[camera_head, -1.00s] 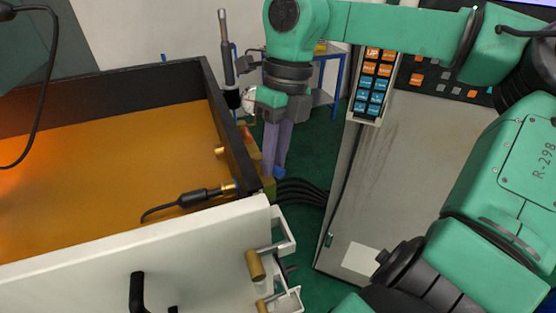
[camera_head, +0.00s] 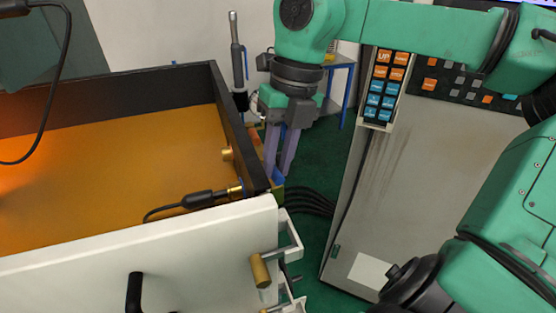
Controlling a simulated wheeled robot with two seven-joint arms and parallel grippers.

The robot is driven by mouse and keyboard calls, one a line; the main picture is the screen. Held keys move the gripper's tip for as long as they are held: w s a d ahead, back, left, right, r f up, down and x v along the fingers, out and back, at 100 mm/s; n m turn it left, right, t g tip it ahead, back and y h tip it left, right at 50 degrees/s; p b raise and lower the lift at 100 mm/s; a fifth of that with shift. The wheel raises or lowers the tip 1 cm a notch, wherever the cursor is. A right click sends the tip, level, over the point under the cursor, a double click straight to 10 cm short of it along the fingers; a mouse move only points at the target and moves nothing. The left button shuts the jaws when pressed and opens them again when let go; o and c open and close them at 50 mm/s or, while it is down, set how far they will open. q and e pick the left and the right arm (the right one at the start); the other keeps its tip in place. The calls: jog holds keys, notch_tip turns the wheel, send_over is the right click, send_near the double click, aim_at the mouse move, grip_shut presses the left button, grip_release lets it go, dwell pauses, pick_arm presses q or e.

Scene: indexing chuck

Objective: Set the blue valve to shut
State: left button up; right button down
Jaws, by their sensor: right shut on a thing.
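My right gripper (camera_head: 277,172) points down just outside the right wall of the orange-floored tank. Its two grey-violet fingers are closed around a small blue part (camera_head: 278,177), which looks like the blue valve's handle. Only a little blue shows at the fingertips, so the handle's angle cannot be read. The fingers and tank wall hide most of the valve. My left gripper is out of view.
The tank's dark wall (camera_head: 232,125) and white front panel (camera_head: 140,245) are close left of the gripper. Black hoses (camera_head: 308,200) run behind it. A grey cabinet with a button panel (camera_head: 382,88) stands right. Green floor lies between.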

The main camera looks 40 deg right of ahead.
jog(key=c, duration=0.8)
grip_release()
jog(key=shift+o, duration=0.2)
jog(key=shift+d, duration=0.15)
